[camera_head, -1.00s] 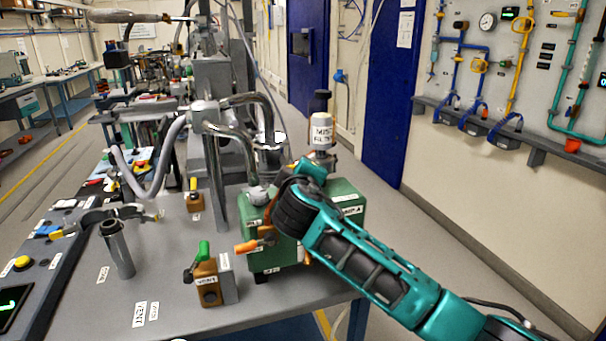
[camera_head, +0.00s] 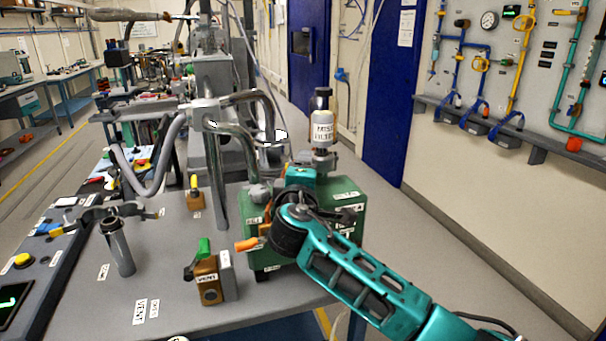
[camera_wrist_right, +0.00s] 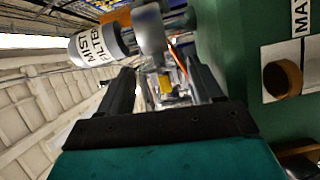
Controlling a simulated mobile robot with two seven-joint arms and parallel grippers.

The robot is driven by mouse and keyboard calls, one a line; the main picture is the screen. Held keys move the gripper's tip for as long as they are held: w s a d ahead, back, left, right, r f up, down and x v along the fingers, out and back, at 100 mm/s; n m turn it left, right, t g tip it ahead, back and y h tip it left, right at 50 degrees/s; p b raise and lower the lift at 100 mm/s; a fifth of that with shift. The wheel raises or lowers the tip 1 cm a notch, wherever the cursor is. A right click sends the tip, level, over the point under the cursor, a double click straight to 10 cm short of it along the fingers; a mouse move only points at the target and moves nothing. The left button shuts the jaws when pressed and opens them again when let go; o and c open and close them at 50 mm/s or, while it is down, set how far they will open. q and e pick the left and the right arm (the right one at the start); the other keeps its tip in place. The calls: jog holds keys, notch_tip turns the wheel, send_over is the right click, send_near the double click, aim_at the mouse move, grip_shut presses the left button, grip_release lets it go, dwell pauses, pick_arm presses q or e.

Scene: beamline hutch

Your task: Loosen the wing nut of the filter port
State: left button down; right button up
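The mist filter (camera_head: 322,125), a white-labelled bottle with a dark cap, stands upright on the green pump box (camera_head: 347,190). In the right wrist view the filter (camera_wrist_right: 95,47) lies sideways at the upper left, beyond the fingers. A rounded silver part (camera_wrist_right: 150,28) sits beside its base; I cannot tell whether it is the wing nut. My right gripper (camera_wrist_right: 158,78) is open, with a visible gap between its fingers, beside the green box wall. In the head view the teal body of my right gripper (camera_head: 300,178) is over the box, its fingertips hidden. My left gripper is out of view.
A brown VENT valve block (camera_head: 207,283) with a green handle and an orange handle (camera_head: 247,244) are left of my arm. Bent metal pipes (camera_head: 235,130) rise behind the box. A grey upright tube (camera_head: 119,248) stands at left.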

jog(key=s+a, duration=0.1)
jog(key=s, duration=1.2)
jog(key=shift+r, duration=0.2)
jog(key=s+d+f+m+g+y, duration=0.2)
jog(key=s+d+f+m+g, duration=0.1)
jog(key=f, duration=0.8)
jog(key=s+d+f+m+g+y, duration=0.1)
jog(key=s+d+f+m+g, duration=0.15)
jog(key=f, duration=0.85)
jog(key=s+d+f+m, duration=0.4)
jog(key=s+d+f, duration=0.2)
jog(key=s, duration=0.2)
jog(key=s+d+f+m+g, duration=0.1)
jog(key=s+d+f+m, duration=0.3)
jog(key=s+d+f, duration=0.2)
jog(key=shift+s+d, duration=0.65)
jog(key=shift+s, duration=0.45)
